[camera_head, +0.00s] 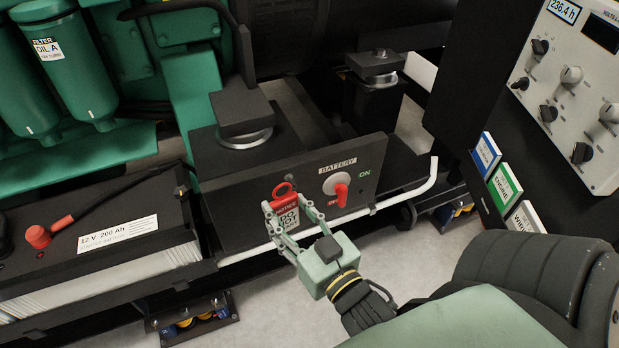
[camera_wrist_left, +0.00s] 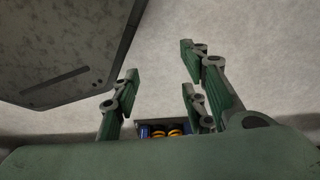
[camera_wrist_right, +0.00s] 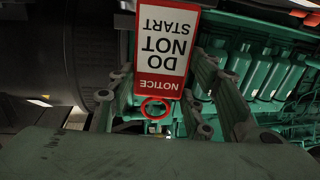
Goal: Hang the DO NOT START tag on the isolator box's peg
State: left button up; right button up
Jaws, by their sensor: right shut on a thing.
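In the right wrist view the tag (camera_wrist_right: 165,42) appears upside down, with the ring (camera_wrist_right: 156,108) nearer the palm. The dark isolator box (camera_head: 365,158) reads BATTERY and has a red rotary handle (camera_head: 341,191). My left gripper (camera_wrist_left: 157,76) is open and empty above the floor.
A white rail (camera_head: 405,194) runs along the front below the box. A battery (camera_head: 95,255) with a red terminal stands at left. A control panel (camera_head: 575,80) with knobs and coloured cards is at right. Green filters (camera_head: 72,70) are at upper left.

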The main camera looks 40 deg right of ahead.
aim_at(297, 224)
pick_arm(q)
jog(key=w+f+b, duration=0.1)
jog(key=w+b, duration=0.4)
jog(key=w, duration=0.1)
pick_arm(e)
jog(key=shift+m+h, duration=0.4)
jog(key=shift+h, duration=0.3)
jog(key=d+f, duration=0.1)
jog(key=f, duration=0.1)
jog(key=w+d+f, duration=0.1)
jog(key=f, duration=0.2)
jog(key=w+d+f, duration=0.1)
jog(key=f, duration=0.2)
jog(key=w+d+f+m+h+b, duration=0.1)
jog(key=w+d+f+h+b, duration=0.1)
jog(key=d+f+b, duration=0.45)
pick_arm(q)
jog(key=w+d+r+t+b, duration=0.1)
jog(key=w+r+b, duration=0.2)
jog(key=r, duration=0.9)
jog(key=shift+w+r+t+b, duration=0.15)
jog(key=shift+w+t+b, duration=0.15)
jog(key=shift+w, duration=0.45)
pick_arm(e)
jog(key=w+d+f, duration=0.1)
jog(key=w+f, duration=0.2)
jog(key=w, duration=0.7)
jog(key=shift+f, duration=0.25)
